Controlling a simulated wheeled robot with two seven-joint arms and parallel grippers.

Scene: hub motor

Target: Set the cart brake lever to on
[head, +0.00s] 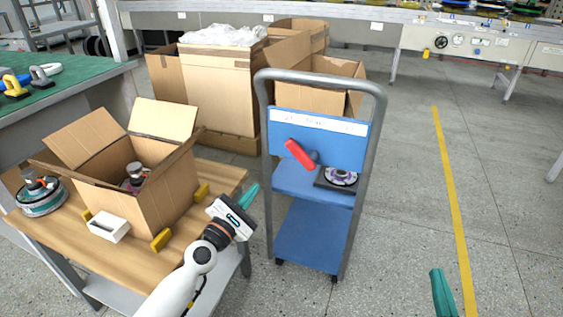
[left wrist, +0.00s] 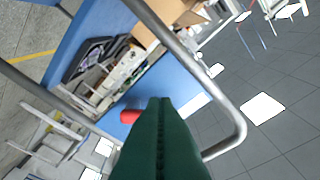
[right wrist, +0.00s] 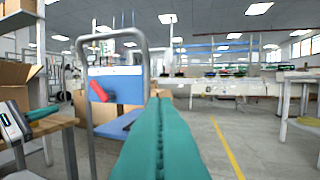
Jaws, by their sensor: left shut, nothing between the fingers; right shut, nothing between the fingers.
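The blue cart (head: 318,235) with a grey tube frame stands in the middle of the head view. Its red brake lever (head: 299,154) sits tilted on the blue upper panel, its upper end to the left, beside a dark round pivot. The lever also shows in the right wrist view (right wrist: 98,90), and partly in the left wrist view (left wrist: 130,116) behind my fingers. My left gripper (head: 250,195) is shut and empty, left of the cart frame, apart from the lever. My right gripper (head: 441,292) is shut and empty, at lower right, well away from the cart.
A black tray with a round motor part (head: 341,177) sits on the cart's upper shelf. A wooden table (head: 225,178) with an open cardboard box (head: 160,200) stands left. More cartons (head: 215,90) stand behind the cart. The floor right of the cart is clear, with a yellow line (head: 450,190).

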